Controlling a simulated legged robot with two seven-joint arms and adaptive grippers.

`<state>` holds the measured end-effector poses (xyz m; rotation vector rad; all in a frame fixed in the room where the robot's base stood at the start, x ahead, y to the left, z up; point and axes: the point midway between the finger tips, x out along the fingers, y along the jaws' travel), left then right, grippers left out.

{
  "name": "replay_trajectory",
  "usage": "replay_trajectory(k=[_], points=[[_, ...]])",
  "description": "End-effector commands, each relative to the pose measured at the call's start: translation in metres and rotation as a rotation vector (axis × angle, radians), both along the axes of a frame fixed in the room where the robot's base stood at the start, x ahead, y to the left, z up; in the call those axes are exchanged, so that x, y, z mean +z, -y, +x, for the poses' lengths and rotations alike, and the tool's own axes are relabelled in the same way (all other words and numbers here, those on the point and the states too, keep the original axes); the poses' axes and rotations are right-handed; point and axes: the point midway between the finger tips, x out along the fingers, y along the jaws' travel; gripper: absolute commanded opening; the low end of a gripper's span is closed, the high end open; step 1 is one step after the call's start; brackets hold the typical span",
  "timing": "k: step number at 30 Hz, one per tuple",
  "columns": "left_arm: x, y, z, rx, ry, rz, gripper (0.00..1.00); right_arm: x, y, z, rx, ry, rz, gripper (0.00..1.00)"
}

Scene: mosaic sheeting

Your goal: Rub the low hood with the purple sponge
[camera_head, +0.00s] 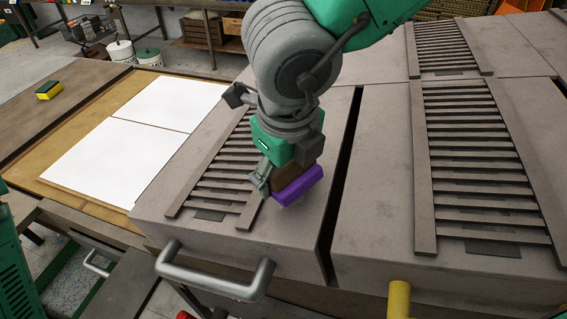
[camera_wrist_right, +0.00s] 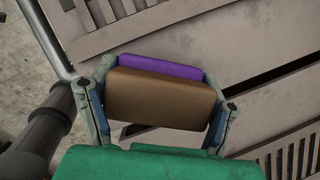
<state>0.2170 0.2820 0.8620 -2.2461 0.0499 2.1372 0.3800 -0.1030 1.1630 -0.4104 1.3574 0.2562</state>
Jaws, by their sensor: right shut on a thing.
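My right gripper (camera_head: 283,180) is shut on the purple sponge (camera_head: 298,187), a block with a brown upper part and a purple lower layer. In the right wrist view the sponge (camera_wrist_right: 160,97) sits between both fingers, its purple edge facing away. The sponge is over a grey metal hood (camera_head: 290,232) with a slatted vent and a bar handle, just right of the vent. It looks very close to the hood's top; whether it touches is hidden. My left gripper does not show.
A second slatted hood (camera_head: 375,215) lies to the right across a dark gap. White sheets (camera_head: 125,155) lie on a wooden board at left. A yellow-and-green sponge (camera_head: 48,90) rests on the brown table. A bar handle (camera_head: 215,285) sticks out in front.

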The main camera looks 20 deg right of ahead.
Motion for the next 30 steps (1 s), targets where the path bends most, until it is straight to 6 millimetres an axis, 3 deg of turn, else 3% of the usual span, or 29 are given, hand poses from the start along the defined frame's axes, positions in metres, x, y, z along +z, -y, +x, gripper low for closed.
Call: replay_trajectory(k=[30], points=[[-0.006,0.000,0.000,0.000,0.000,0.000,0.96,-0.010,0.002,-0.001,0.000,0.000,0.000,0.48]])
